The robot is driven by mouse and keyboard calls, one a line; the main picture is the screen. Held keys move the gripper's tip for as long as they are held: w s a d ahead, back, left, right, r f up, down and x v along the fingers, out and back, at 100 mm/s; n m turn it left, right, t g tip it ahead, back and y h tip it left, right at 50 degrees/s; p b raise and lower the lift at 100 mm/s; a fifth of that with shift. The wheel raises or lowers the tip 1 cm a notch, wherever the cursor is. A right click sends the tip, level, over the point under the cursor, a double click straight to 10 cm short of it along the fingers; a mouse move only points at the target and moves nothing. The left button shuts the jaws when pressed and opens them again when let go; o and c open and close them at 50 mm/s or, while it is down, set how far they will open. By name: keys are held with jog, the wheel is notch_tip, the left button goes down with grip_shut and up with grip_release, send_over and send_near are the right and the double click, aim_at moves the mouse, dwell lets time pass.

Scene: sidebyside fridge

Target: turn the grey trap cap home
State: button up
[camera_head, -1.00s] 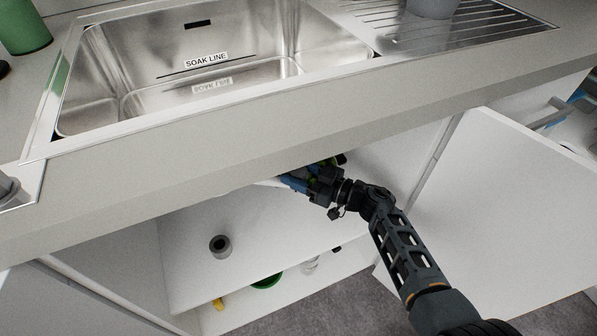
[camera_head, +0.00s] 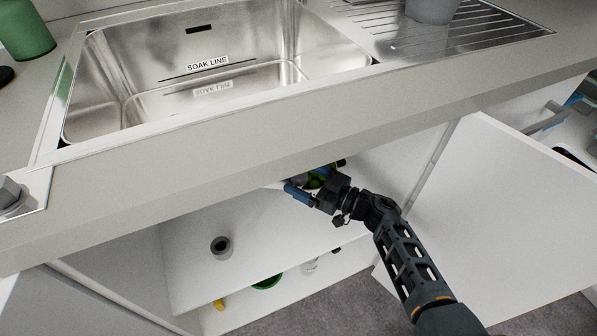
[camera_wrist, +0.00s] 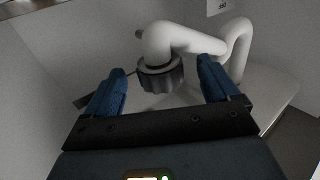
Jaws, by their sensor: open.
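The grey trap cap (camera_wrist: 160,75) is a dark ribbed ring under the bend of a white pipe (camera_wrist: 190,38) in the wrist view. My gripper (camera_wrist: 162,67) is open, with one blue finger to the left of the cap and one to the right in the picture. Neither finger visibly touches the cap; how far ahead it lies is hard to tell. In the head view my gripper (camera_head: 307,184) is under the counter edge, inside the open cabinet. The cap and most of the pipe are hidden there by the counter and gripper.
The counter edge (camera_head: 250,150) overhangs my gripper. An open cabinet door (camera_head: 490,210) stands to the right of my arm. A grey hollow round piece (camera_head: 221,247) sits on the cabinet shelf (camera_head: 190,285). Below it are a green item (camera_head: 267,282) and a yellow item (camera_head: 219,304).

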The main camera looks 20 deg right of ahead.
jog(key=shift+p+v, duration=1.1)
jog(key=shift+v, duration=1.4)
jog(key=s+a+r+m+t+h+p, duration=0.25)
jog(key=s+r, duration=0.25)
jog(key=s, duration=0.6)
jog(key=s+a+r+m+t+h+p, duration=0.1)
jog(key=s+r+h+p, duration=0.4)
jog(key=s, duration=0.6)
jog(key=s+r+m+g+h+p, duration=0.2)
jog(key=s+r+m+g, duration=0.1)
jog(key=s+r, duration=1.6)
notch_tip(320, 180, up, 3)
jog(key=shift+r+g, duration=0.15)
jog(key=shift+g, duration=0.2)
jog(key=shift+o, duration=0.3)
jog(key=shift+h, duration=0.25)
